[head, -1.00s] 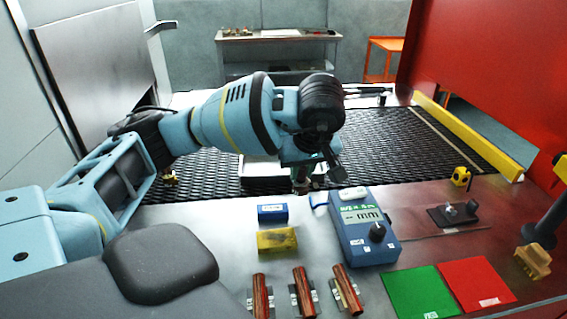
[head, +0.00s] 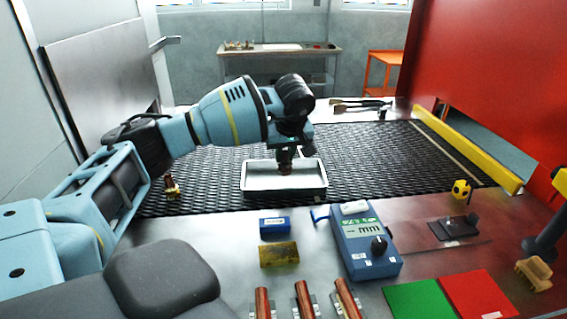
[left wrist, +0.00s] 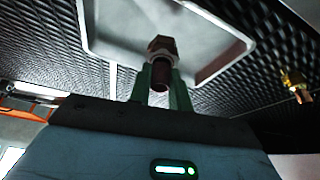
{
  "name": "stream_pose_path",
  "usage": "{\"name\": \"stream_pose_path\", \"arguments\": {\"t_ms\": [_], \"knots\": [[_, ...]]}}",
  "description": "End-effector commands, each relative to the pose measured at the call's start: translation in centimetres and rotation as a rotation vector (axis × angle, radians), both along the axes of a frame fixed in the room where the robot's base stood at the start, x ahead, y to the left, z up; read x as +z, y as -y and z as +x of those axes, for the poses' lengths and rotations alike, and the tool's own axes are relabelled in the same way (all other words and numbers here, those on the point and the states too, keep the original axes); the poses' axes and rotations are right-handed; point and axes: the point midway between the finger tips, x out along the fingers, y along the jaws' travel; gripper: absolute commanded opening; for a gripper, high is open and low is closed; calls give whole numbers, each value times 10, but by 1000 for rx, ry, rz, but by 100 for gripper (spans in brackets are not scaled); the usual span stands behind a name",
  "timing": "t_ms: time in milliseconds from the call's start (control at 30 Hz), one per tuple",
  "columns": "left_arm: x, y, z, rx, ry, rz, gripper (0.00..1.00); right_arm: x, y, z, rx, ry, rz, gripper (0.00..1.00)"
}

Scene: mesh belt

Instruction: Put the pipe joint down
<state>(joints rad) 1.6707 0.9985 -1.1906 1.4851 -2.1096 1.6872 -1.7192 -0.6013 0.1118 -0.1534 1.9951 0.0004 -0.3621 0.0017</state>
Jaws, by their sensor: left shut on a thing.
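My left gripper (head: 287,155) is over the white tray (head: 318,190) on the mesh belt. In the left wrist view, the green fingers of the left gripper (left wrist: 158,82) are shut on a copper-brown pipe joint (left wrist: 161,45) with a hex nut. The pipe joint also shows below the fingers in the head view (head: 285,168). It is above or inside the tray; I cannot tell whether it touches the tray floor. The tray (left wrist: 98,20) looks otherwise empty. My right gripper is not in view.
A brass fitting (head: 171,187) stands on the belt (head: 372,160) left of the tray. The front bench holds a blue meter (head: 366,240), a blue block (head: 274,227), a yellow block (head: 279,255), copper pipes (head: 304,298), and green (head: 418,300) and red (head: 478,293) mats. The belt right of the tray is clear.

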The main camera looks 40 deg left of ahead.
Motion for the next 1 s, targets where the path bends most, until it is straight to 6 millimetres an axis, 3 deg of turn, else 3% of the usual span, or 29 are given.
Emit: {"name": "stream_pose_path", "arguments": {"t_ms": [300, 567, 967, 1000], "knots": [[0, -9, 5, 2, 1, 0, 0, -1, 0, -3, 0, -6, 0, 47], [-33, -9, 5, 0, 2, 1, 0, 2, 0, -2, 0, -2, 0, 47], [-39, -9, 5, 0, 1, 0, 0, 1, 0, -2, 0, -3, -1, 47], [-39, -9, 5, 0, 1, 1, 22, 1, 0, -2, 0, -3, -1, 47]]}}
